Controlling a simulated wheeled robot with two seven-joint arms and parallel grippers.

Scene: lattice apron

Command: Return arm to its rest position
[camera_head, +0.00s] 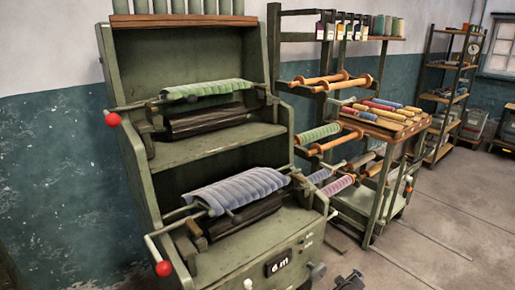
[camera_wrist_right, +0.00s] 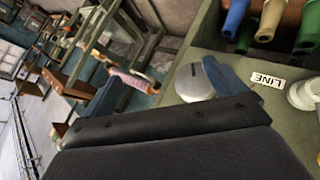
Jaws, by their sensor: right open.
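My right gripper (camera_wrist_right: 168,90) is open in the right wrist view, with its two blue fingers spread apart. A rounded pale grey knob (camera_wrist_right: 196,82) shows between the fingers, on or in front of a green panel (camera_wrist_right: 185,62); I cannot tell whether the fingers touch it. A dark jointed part at the bottom edge of the head view may be part of my right arm, but too little shows to be sure. My left gripper is not in view.
A green machine (camera_head: 125,72) with a green roll (camera_head: 208,90) and a grey-blue roll (camera_head: 238,190) stands at left. Its red-balled levers (camera_head: 163,268) stick out. A spool rack (camera_head: 378,122) stands beside it. The floor (camera_head: 450,225) at right is mostly clear.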

